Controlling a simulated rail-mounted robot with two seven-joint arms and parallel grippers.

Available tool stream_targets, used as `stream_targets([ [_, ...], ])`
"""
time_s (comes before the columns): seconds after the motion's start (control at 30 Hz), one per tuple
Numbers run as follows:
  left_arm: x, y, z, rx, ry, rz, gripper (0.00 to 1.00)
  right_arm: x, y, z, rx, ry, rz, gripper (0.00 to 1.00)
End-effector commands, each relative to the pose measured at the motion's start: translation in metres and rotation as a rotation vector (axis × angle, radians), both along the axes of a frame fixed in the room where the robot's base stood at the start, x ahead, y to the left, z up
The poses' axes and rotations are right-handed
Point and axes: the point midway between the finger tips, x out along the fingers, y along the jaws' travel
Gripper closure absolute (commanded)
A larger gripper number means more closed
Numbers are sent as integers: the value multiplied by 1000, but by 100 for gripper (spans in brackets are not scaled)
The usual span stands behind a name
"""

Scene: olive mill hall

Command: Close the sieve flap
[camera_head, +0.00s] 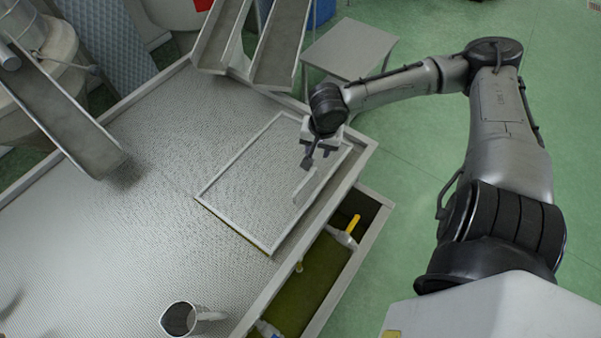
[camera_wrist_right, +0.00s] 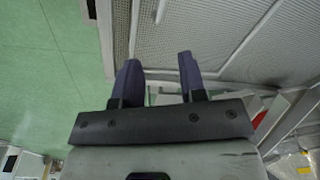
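The sieve flap (camera_head: 246,172) is a mesh panel in a light frame on the large sieve bed. It lies nearly level, with a thin dark yellowish line under its near edge. A pale upright handle bar (camera_head: 305,187) stands near its right side. My right gripper (camera_head: 316,158) is over the right part of the flap, just beyond the handle in the head view, and looks apart from it. In the wrist view its two dark fingers (camera_wrist_right: 159,75) are spread with nothing between them; a pale bar (camera_wrist_right: 161,12), probably the handle, shows ahead. My left gripper is out of view.
A metal jug (camera_head: 180,318) stands on the sieve bed (camera_head: 110,240) at the front. An open trough (camera_head: 310,280) with a yellow-handled tool (camera_head: 352,224) runs along the bed's right side. Metal chutes (camera_head: 60,110) reach over the back and left. A grey side table (camera_head: 350,48) stands behind.

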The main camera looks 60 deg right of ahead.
Motion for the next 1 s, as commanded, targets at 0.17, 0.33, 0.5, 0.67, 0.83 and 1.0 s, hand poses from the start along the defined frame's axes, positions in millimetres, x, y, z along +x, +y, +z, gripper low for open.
stream_targets([
  [0.17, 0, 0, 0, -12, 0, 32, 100, 2, 2, 0, 41, -18, -264, 62],
  [0.33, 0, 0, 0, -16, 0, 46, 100, 2, 3, 0, 54, -21, -393, 62],
  [0.5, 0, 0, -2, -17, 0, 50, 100, 4, 2, -11, 61, -22, -429, 62],
  [0.67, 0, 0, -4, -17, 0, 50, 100, 6, 3, -35, 61, -22, -428, 62],
  [0.83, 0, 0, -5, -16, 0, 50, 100, 10, 2, -68, 60, -21, -427, 62],
  [1.0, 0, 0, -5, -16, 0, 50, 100, 13, 1, -97, 58, -22, -425, 62],
])
